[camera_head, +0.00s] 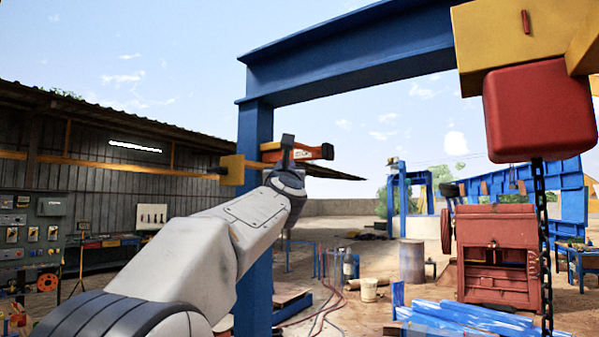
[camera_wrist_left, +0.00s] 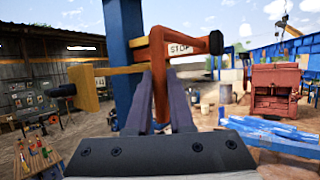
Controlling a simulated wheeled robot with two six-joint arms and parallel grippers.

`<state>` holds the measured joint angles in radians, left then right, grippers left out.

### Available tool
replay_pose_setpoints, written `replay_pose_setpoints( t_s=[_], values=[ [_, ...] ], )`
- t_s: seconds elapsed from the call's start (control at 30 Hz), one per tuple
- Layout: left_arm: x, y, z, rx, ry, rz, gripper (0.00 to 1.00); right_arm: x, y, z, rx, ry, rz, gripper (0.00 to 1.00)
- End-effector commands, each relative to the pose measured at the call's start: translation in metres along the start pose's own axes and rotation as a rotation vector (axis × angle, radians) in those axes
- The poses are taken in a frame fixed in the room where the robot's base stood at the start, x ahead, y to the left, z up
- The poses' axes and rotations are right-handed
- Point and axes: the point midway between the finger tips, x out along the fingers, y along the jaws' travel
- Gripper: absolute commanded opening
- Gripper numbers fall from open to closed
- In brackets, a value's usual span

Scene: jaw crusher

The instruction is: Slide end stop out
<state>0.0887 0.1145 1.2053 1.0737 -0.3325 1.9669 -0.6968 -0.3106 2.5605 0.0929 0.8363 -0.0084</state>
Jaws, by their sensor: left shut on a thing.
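The end stop (camera_head: 312,152) is an orange-red piece beside the blue column at mid-picture. The fingers hide part of that piece. My right gripper is in neither view.
A blue column and beam frame (camera_head: 256,125) stands just behind the end stop. A yellow block (camera_head: 233,169) on a yellow bar is left of it. A red hoist body (camera_head: 540,112) with a chain hangs at right. A red crusher (camera_head: 497,262) stands farther back.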

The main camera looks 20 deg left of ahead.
Motion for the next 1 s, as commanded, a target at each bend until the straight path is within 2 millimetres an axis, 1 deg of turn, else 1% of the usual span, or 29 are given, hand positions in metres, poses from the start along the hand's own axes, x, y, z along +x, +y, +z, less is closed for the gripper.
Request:
replay_pose_setpoints(
  t_s=[0.03,0.3,0.33,1.0],
  values=[
    [-0.0026,-0.0029,0.0003,-0.002,0.003,-0.009,0.00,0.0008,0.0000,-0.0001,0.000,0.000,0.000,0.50],
    [-0.0031,-0.0056,0.0000,-0.004,0.005,-0.015,0.00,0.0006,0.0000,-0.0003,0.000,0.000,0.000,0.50],
    [-0.0031,-0.0059,0.0000,-0.004,0.005,-0.015,0.31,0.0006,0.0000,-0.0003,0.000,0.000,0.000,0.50],
    [-0.0021,-0.0018,0.0003,-0.001,0.003,-0.007,0.32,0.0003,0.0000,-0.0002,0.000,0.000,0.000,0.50]
  ],
)
